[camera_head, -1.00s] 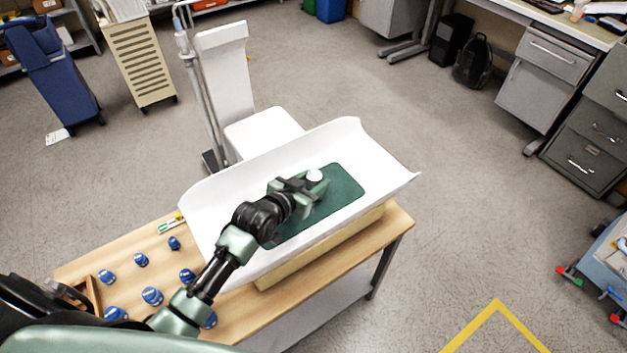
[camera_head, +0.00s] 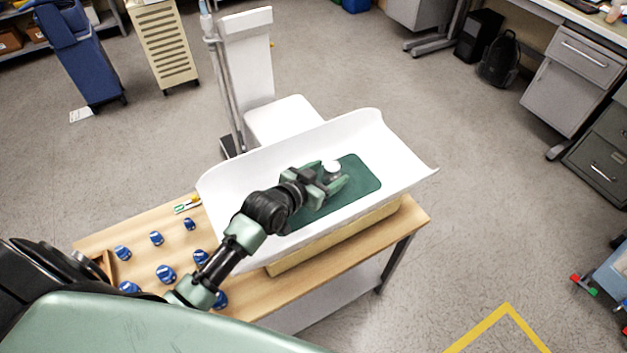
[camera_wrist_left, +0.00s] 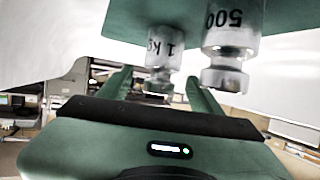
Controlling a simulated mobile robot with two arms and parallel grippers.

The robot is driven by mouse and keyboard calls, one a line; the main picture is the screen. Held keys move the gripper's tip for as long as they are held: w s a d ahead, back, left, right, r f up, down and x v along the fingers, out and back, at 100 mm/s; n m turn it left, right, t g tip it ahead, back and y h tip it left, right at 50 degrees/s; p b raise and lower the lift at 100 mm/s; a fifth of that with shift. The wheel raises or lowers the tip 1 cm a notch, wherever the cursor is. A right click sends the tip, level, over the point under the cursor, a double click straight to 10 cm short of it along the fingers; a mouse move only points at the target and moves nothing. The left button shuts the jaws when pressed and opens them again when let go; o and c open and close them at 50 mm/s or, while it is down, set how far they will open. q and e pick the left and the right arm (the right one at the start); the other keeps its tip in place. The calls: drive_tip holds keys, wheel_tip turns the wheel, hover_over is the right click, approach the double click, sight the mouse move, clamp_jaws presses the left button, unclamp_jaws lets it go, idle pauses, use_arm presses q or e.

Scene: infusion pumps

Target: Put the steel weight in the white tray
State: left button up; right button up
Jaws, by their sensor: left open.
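The white tray (camera_head: 385,150) is a wide curved pan on the wooden table, with a dark green mat (camera_head: 362,178) inside. A steel weight (camera_head: 333,167) with a pale top shows at my left gripper (camera_head: 328,183), over the mat. The left wrist view, which looks upside down, shows two steel weights: one marked "1 kg" (camera_wrist_left: 160,62) and one marked "500" (camera_wrist_left: 230,48). My left gripper (camera_wrist_left: 162,86) is open, with the "1 kg" weight between the lines of its fingers and the "500" weight beside the right-hand finger. Contact cannot be told. My right gripper is not in view.
The wooden table (camera_head: 413,220) holds several blue-and-white items (camera_head: 166,274) at its left, near my arm. A marker-like item (camera_head: 188,204) lies by the tray's left end. A white chair-like stand (camera_head: 285,118) with a pole is behind the tray.

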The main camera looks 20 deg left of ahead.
use_arm(q)
drive_tip(key=b+v, duration=0.1)
drive_tip(key=v, duration=0.9)
drive_tip(key=shift+s+a+r, duration=0.1)
drive_tip(key=shift+r, duration=0.05)
